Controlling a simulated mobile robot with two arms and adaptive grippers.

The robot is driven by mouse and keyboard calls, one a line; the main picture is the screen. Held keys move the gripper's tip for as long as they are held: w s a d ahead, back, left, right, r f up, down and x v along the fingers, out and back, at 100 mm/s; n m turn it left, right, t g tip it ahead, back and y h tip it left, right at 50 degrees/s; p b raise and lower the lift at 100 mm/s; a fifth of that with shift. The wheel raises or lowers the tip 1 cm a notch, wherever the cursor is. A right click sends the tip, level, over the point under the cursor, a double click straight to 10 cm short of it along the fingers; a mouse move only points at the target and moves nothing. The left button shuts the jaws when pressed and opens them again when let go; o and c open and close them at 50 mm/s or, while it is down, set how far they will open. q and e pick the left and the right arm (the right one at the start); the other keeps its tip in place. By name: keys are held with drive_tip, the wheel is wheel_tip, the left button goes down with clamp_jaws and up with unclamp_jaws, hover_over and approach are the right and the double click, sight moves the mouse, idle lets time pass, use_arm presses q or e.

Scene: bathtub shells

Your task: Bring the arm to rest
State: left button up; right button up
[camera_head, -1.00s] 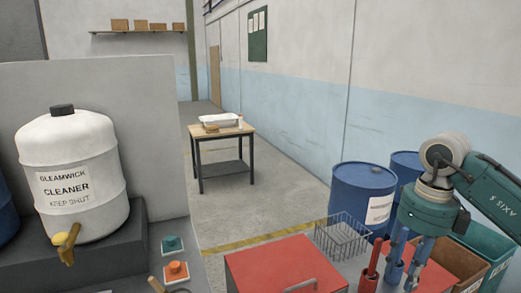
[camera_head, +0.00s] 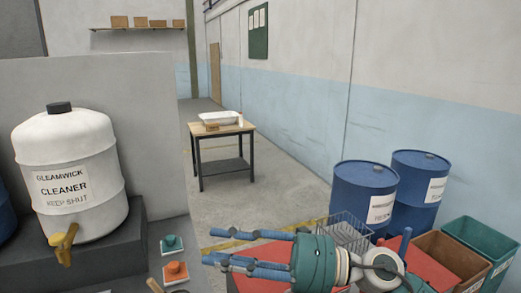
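My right gripper (camera_head: 213,246) reaches in from the lower right, low over the front of the scene. Its green palm has blue-grey jointed fingers pointing left. The upper finger and lower fingers stand apart with nothing between them, so it is open and empty. It hides much of the red lid (camera_head: 412,262) and part of the wire basket (camera_head: 350,232). My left gripper is not in view.
A white cleaner drum (camera_head: 100,170) with a yellow tap stands at left, near green (camera_head: 172,244) and orange (camera_head: 176,271) knobs. Blue barrels (camera_head: 357,190), a brown bin (camera_head: 452,257) and a green bin (camera_head: 485,240) are at right. A table (camera_head: 222,133) stands farther back on open floor.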

drive_tip(key=w+d+r+m+t+h, duration=0.15)
drive_tip(key=w+d+m+t, duration=0.3)
drive_tip(key=m+t, duration=0.45)
drive_tip(key=w+d+r+m+t+h, duration=0.1)
drive_tip(key=w+d+m+t+h, duration=0.2)
drive_tip(key=d+m+t, duration=0.55)
drive_tip(key=d+f+m+g+h, duration=0.1)
drive_tip(key=d+f+m+h, duration=0.35)
drive_tip(key=f, duration=0.25)
drive_tip(key=s+d+f+m+g+h, duration=0.1)
drive_tip(key=d+f+m+g+h, duration=0.15)
drive_tip(key=f+m+h, duration=0.35)
drive_tip(key=d+f+m+g+h, duration=0.1)
drive_tip(key=d+f+m+h, duration=0.3)
drive_tip(key=f, duration=0.3)
drive_tip(key=s+d+f+m+g, duration=0.35)
drive_tip(key=s+f+g, duration=0.25)
drive_tip(key=s+f, duration=0.65)
drive_tip(key=s+f+m+g, duration=0.2)
drive_tip(key=s+f+g, duration=0.55)
drive_tip(key=s, duration=0.85)
wheel_tip(320, 180, down, 28)
drive_tip(key=s+f, duration=0.1)
drive_tip(key=s+d+f, duration=0.2)
drive_tip(key=s+f, duration=1.3)
drive_tip(key=s, duration=0.2)
drive_tip(key=shift+d+g, duration=0.2)
drive_tip(key=shift+g, duration=0.25)
